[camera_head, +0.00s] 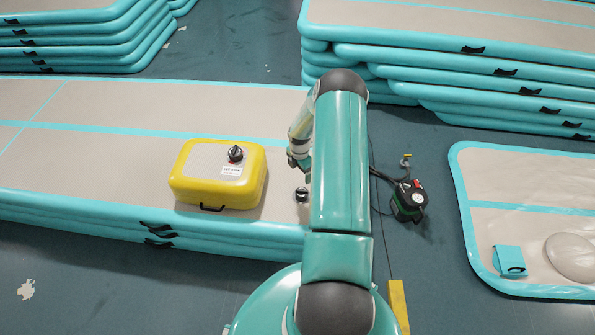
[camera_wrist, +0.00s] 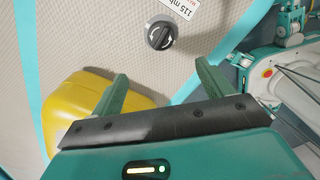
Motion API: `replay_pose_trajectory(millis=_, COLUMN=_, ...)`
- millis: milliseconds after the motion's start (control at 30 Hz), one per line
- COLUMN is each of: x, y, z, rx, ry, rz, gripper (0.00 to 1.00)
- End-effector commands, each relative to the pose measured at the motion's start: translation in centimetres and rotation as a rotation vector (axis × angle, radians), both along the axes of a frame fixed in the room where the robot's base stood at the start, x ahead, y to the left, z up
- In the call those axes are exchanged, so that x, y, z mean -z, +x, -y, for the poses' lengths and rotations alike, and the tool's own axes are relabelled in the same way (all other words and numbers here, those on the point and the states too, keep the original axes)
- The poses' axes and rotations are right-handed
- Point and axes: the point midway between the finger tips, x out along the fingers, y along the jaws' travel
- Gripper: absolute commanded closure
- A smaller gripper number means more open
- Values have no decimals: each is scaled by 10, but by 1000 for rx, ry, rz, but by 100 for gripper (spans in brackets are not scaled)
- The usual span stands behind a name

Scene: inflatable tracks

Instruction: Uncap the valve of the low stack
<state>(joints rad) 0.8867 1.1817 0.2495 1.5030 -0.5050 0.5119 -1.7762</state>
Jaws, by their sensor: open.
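The low stack (camera_head: 90,185) of grey-topped, teal-edged inflatable tracks fills the left and middle of the head view. Its valve has a round black cap (camera_head: 301,194) on the top face near the right end. In the wrist view the cap (camera_wrist: 161,36) has a light marking and sits beside a white label (camera_wrist: 182,8) reading "115 mb". My gripper (camera_head: 298,160) hangs beside my arm, apart from the cap. In the wrist view its two green fingers (camera_wrist: 160,85) are spread with nothing between them, and the cap lies beyond their tips.
A yellow case (camera_head: 218,174) with a black knob sits on the low stack, left of the cap; it shows near the left finger in the wrist view (camera_wrist: 62,115). Taller stacks (camera_head: 450,70) stand behind. A dark pump (camera_head: 408,200) with a hose is on the floor at right.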

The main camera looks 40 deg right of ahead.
Motion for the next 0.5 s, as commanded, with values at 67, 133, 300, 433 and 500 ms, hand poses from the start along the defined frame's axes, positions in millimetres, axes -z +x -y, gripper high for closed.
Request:
replay_pose_trajectory(millis=67, x=13, y=-5, z=1, rx=-16, ry=10, rz=-1, gripper=21)
replay_pose_trajectory(millis=133, x=19, y=-7, z=1, rx=-24, ry=13, rz=-1, gripper=21)
replay_pose_trajectory(millis=300, x=32, y=-9, z=2, rx=-29, ry=15, rz=-1, gripper=21)
replay_pose_trajectory(millis=433, x=51, y=-10, z=1, rx=-29, ry=16, rz=-3, gripper=21)
replay_pose_trajectory(millis=500, x=64, y=-9, z=1, rx=-28, ry=15, rz=-3, gripper=21)
